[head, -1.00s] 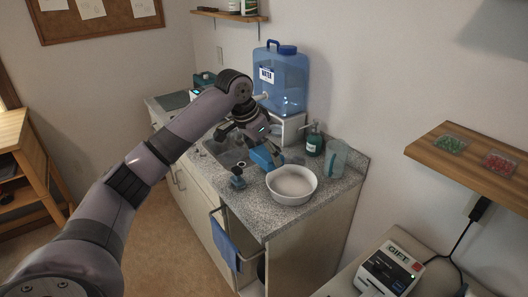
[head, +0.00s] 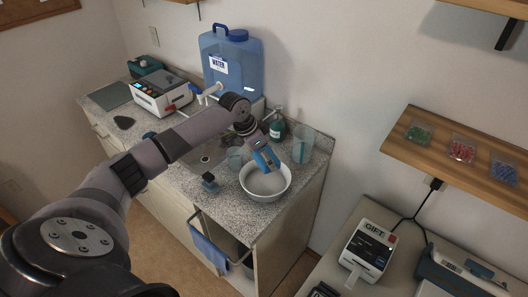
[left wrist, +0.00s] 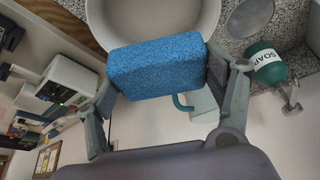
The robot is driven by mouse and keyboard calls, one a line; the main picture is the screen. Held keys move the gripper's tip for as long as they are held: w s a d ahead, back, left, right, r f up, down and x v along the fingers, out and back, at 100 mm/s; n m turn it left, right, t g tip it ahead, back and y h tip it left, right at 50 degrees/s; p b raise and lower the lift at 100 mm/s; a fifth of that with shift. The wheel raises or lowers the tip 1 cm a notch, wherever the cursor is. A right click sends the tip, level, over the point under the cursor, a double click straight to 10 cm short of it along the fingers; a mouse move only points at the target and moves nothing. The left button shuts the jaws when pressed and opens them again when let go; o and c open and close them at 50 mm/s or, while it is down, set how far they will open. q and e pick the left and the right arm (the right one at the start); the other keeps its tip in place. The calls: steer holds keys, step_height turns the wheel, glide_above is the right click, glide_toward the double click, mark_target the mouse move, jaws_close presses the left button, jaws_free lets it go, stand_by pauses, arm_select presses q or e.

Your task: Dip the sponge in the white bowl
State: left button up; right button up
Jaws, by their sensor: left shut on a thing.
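The blue sponge (head: 264,158) is held in my left gripper (head: 262,150), over the back rim of the white bowl (head: 265,195). In the left wrist view the blue sponge (left wrist: 155,66) sits between both fingers of my left gripper (left wrist: 160,75), with the white bowl (left wrist: 150,20) just beyond it. The bowl stands on the speckled counter near its front right corner and has pale contents. From these views I cannot tell whether the sponge touches the contents. My right gripper is not in view.
A green soap bottle (head: 277,130) and a clear pitcher (head: 303,146) stand behind the bowl. A small dark-blue item (head: 209,182) sits left of it. A large blue water jug (head: 232,68) stands at the back. A blue towel (head: 208,252) hangs below the counter.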

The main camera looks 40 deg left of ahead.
arm_select(q)
steer(key=shift+f, duration=0.4)
steer(key=shift+a+f+b, duration=0.1)
steer(key=shift+f+b, duration=0.55)
steer(key=shift+b, duration=0.2)
steer(key=shift+f+b, duration=0.8)
steer(key=shift+b, duration=0.05)
steer(key=shift+f+b, duration=0.5)
steer(key=shift+b, duration=0.1)
steer(key=shift+f, duration=0.55)
steer(key=shift+f+b, duration=0.7)
steer(key=shift+f, duration=1.35)
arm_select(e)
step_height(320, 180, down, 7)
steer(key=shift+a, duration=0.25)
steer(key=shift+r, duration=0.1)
